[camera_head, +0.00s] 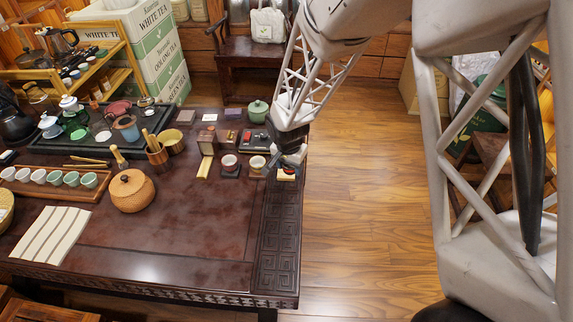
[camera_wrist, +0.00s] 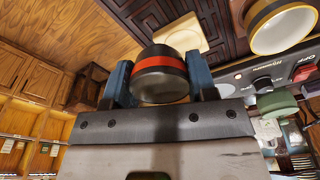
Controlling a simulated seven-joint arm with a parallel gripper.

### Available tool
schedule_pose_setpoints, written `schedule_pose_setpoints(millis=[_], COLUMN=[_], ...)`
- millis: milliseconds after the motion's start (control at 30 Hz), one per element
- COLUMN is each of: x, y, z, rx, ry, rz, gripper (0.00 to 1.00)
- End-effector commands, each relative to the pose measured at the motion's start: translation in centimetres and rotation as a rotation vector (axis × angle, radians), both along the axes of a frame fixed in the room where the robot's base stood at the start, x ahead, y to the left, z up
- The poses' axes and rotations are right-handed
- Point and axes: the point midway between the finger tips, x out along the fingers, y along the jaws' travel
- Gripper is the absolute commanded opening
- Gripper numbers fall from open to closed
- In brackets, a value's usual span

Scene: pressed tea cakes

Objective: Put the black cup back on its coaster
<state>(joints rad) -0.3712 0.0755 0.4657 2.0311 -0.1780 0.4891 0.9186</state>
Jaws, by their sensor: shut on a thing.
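The black cup with a red band (camera_wrist: 161,72) is held between the two blue fingers of my gripper (camera_wrist: 161,82) in the wrist view. A pale cream square coaster (camera_wrist: 184,34) shows just beyond the cup and is partly hidden by it. In the head view my gripper (camera_head: 288,161) is over the right edge of the dark table, and the cream coaster (camera_head: 286,178) shows just below it. The cup is mostly hidden there by the gripper. I cannot tell whether the cup touches the coaster.
Two pale cups (camera_head: 229,161) (camera_head: 257,162) stand on coasters just left of my gripper.

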Motion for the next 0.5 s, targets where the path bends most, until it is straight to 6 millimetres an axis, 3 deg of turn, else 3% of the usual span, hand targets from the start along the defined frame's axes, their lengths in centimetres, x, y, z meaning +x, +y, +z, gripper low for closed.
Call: schedule_pose_setpoints(millis=[233, 500], x=[2.9, 3.9], y=[1.0, 1.4], z=[-0.3, -0.3], rx=[0.001, 0.000], ry=[-0.001, 0.000], rz=[0.000, 0.001], gripper=[0.25, 0.25])
